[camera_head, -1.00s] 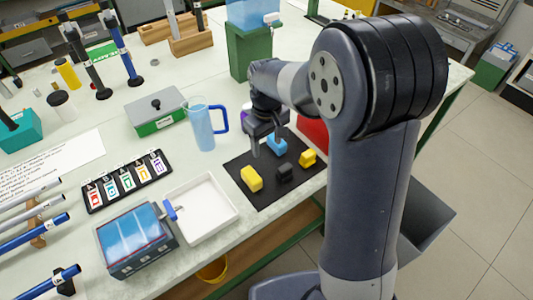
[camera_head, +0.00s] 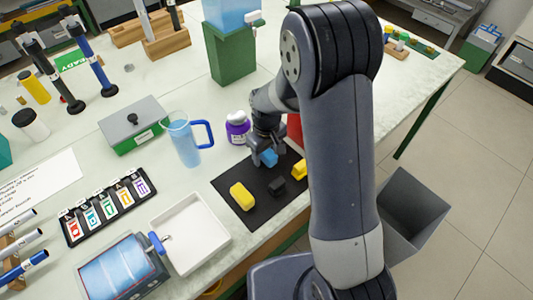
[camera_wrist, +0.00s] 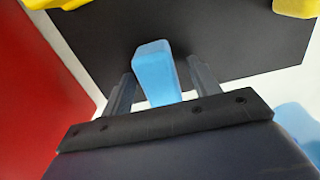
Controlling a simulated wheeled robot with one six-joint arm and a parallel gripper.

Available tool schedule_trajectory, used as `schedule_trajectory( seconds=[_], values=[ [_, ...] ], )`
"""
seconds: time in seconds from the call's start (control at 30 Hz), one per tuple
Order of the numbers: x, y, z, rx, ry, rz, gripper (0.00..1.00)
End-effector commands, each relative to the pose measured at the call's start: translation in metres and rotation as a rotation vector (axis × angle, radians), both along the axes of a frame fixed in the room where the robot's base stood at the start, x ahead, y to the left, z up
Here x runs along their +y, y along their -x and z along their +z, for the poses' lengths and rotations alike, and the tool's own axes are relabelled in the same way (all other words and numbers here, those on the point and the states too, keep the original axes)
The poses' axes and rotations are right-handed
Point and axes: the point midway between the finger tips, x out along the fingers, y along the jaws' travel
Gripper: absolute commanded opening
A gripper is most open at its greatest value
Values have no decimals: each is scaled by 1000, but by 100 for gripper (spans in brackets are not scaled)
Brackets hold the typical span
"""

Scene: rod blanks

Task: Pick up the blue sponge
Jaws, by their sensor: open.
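The blue sponge (camera_head: 269,157) lies at the back of the black mat (camera_head: 263,202), partly hidden by my gripper (camera_head: 262,150) in the head view. In the wrist view the sponge (camera_wrist: 154,68) stands out between the two fingers of my gripper (camera_wrist: 161,82). The fingers are open, one on each side of it, with gaps visible. The sponge's near end is hidden behind the gripper's body.
Two yellow blocks (camera_head: 242,196) (camera_head: 299,168) and a black block (camera_head: 276,186) lie on the mat. A purple jar (camera_head: 237,127) and a red object (camera_head: 295,130) stand close to my gripper. A blue-handled jug (camera_head: 184,142) and white tray (camera_head: 190,232) are to the left.

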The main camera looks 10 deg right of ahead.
Motion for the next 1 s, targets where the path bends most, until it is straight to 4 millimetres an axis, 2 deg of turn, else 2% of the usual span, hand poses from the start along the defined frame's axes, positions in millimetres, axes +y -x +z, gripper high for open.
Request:
schedule_trajectory(
  seconds=[0.17, 0.73, 1.0],
  values=[
    [0, 0, 0, 0, 0, 0, 57],
    [0, 0, 0, 0, 0, 0, 11],
    [0, -1, 3, -2, 0, 0, 10]
  ],
)
